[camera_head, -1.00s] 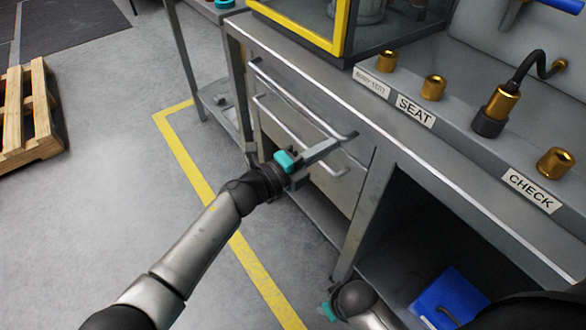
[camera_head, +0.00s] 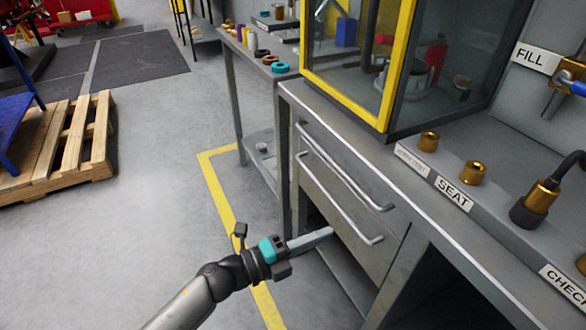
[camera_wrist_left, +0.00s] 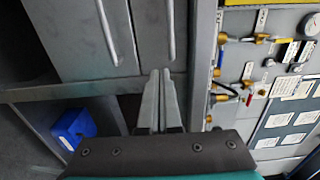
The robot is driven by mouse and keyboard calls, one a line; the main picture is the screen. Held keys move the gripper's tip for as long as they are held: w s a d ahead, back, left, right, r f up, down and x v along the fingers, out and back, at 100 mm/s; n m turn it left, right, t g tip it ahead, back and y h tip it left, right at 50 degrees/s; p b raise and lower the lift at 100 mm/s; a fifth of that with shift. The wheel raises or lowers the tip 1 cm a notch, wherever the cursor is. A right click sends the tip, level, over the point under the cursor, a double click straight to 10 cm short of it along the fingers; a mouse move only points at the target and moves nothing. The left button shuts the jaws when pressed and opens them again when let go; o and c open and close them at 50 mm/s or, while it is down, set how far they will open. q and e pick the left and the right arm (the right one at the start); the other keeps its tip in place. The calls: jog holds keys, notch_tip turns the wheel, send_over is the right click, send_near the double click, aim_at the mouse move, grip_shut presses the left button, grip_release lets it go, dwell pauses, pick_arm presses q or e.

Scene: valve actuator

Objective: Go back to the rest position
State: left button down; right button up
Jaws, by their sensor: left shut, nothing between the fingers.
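My left gripper (camera_head: 318,238) is shut and empty in the head view, in front of the workbench and below the lower drawer handle. It looks apart from the handle. In the left wrist view its two fingers (camera_wrist_left: 160,100) lie close together, with the drawer fronts (camera_wrist_left: 80,40) beyond them. My right gripper does not show.
The workbench (camera_head: 420,205) with two drawer handles (camera_head: 345,210) fills the right side. A yellow-framed glass cabinet (camera_head: 390,65) stands on it. A wooden pallet (camera_head: 75,140) lies at the left. Grey floor (camera_head: 160,220) between is clear. A blue bin (camera_wrist_left: 75,128) sits low in the wrist view.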

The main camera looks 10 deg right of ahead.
pick_arm(q)
jog(key=w+a+f+n+t+y+p, duration=0.1)
jog(key=w+a+f+n+t+y, duration=0.35)
jog(key=a+f+n, duration=0.5)
jog(key=s+a+f+n+y+p, duration=0.1)
jog(key=s+a+f+n+y, duration=0.2)
jog(key=a+f+n+y, duration=0.25)
jog(key=s+a+f+n+y+p, duration=0.1)
jog(key=s+a+f+n+y, duration=0.2)
jog(key=a+f+n, duration=0.35)
jog(key=s+a+f+n+g+y, duration=0.1)
jog(key=s+a+f, duration=0.3)
jog(key=s, duration=0.5)
jog(key=s+a+f+n+g+y+p, duration=0.1)
jog(key=s+a+f+n+g, duration=0.3)
jog(key=s, duration=0.6)
jog(key=s+a+f+n+g+y, duration=0.2)
jog(key=s+a+f, duration=0.3)
jog(key=s, duration=0.5)
notch_tip(320, 180, down, 2)
jog(key=shift+a+f+n+g+y, duration=0.2)
jog(key=shift+n+g+y, duration=0.2)
jog(key=shift+n, duration=0.35)
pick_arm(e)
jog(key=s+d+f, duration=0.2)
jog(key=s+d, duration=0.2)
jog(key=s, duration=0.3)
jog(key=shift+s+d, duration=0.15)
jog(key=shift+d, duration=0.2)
